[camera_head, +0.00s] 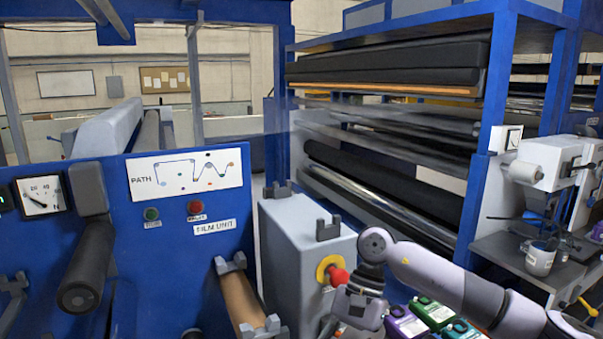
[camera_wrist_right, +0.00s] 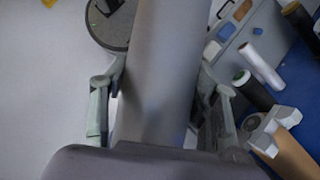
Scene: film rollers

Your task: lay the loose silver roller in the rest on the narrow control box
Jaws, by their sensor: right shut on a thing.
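The narrow grey control box (camera_head: 290,250) stands in the middle of the head view. Its rest is two dark U-shaped brackets on top, a far one (camera_head: 278,190) and a near one (camera_head: 328,229), both empty. My right gripper (camera_wrist_right: 160,105) is shut on the silver roller (camera_wrist_right: 158,60), with one finger on each side of it. The roller runs lengthwise through the right wrist view. In the head view my right gripper (camera_head: 345,312) is low, just right of the box's near end; the roller cannot be made out there. My left gripper is not in view.
A red stop button (camera_head: 338,276) sticks out of the box's near face. A brown roller (camera_head: 240,298) lies in brackets left of the box. Purple and green containers (camera_head: 432,312) stand beside my right arm. A blue frame with long rollers (camera_head: 380,185) rises behind.

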